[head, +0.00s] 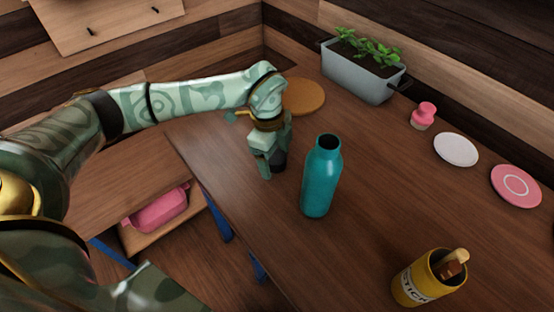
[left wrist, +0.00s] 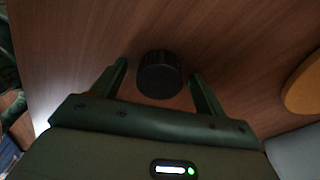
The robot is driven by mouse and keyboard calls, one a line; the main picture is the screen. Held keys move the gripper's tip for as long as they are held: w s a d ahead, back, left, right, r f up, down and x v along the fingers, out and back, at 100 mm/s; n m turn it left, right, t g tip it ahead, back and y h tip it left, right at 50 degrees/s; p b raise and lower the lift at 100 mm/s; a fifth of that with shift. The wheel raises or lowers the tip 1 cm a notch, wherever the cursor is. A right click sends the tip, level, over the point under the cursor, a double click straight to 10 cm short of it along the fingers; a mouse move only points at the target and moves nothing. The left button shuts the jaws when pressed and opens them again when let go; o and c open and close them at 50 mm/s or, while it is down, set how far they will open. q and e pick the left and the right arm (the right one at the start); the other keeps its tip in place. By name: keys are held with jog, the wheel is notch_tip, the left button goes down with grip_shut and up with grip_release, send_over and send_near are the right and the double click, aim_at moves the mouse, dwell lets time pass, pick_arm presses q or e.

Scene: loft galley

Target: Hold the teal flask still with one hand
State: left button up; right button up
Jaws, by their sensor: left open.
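The teal flask (head: 321,180) stands upright on the wooden counter in the head view, with its dark mouth uncovered. My left gripper (head: 272,160) is left of the flask and apart from it, pointing down and open. A small dark cylinder (head: 280,162), perhaps a lid, is at its fingers. In the left wrist view, this dark ribbed cylinder (left wrist: 159,76) lies between the open fingers of my left gripper (left wrist: 158,70), with gaps at both sides. The flask is not seen in the left wrist view. My right gripper is in neither view.
Behind the gripper lies a round wooden board (head: 304,96) near a grey planter (head: 357,77). A pink stoppered item (head: 423,116), white disc (head: 456,150) and pink disc (head: 516,186) line the wall side. A yellow tin (head: 417,282) stands front right. Counter around the flask is clear.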

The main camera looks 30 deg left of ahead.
aim_at(277, 156)
pick_arm(q)
jog(key=shift+r, duration=0.1)
jog(key=c, duration=1)
